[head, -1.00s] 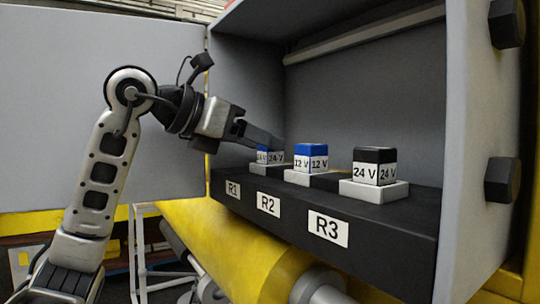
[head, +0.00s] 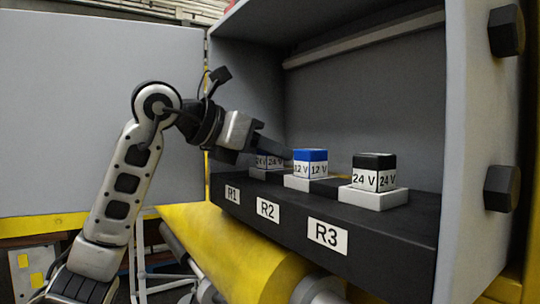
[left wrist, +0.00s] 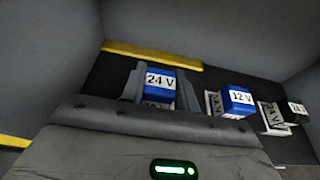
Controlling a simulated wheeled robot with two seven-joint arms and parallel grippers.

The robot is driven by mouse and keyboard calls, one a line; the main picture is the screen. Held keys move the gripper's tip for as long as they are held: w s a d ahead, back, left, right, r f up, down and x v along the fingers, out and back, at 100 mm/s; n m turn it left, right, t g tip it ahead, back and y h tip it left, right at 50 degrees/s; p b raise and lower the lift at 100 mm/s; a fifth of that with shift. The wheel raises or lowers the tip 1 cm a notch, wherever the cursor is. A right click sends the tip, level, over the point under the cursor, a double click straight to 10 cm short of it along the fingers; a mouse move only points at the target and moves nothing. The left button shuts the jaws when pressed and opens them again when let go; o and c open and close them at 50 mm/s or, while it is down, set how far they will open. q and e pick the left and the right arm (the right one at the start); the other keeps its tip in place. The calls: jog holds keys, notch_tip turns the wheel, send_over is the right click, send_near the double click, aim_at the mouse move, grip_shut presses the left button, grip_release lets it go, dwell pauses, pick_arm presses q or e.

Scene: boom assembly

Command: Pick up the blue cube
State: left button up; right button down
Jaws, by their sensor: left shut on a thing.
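A blue cube marked 24 V (head: 269,161) is at slot R1, partly hidden by my left gripper (head: 270,148) in the head view. In the left wrist view my left gripper (left wrist: 158,88) has a finger on each side of this blue 24 V cube (left wrist: 160,82) and is shut on it. Whether the cube is clear of its base cannot be told. Another blue cube, marked 12 V (head: 311,163), sits on a white base at R2; it also shows in the left wrist view (left wrist: 237,100). My right gripper is not in view.
A black-topped 24 V cube (head: 374,172) sits on a white base (head: 373,197) at R3. The black shelf (head: 385,225) lies inside a grey cabinet with a wall (head: 470,150) on the right. An open grey door panel (head: 90,110) stands left. Space above the cubes is clear.

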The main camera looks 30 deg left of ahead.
pick_arm(q)
jog(key=shift+r, duration=0.6)
notch_tip(320, 180, up, 3)
jog(key=shift+s+d+f+p, duration=0.1)
jog(key=shift+f+p, duration=0.05)
jog(key=shift+p, duration=0.25)
jog(key=s+d+r, duration=0.8)
jog(key=d+r, duration=0.1)
jog(key=d, duration=0.2)
jog(key=shift+s+p, duration=0.15)
jog(key=shift+p, duration=0.2)
jog(key=s+a, duration=0.3)
jog(key=s, duration=0.4)
jog(key=s+a, duration=0.2)
jog(key=s, duration=0.4)
jog(key=shift+s+a, duration=0.4)
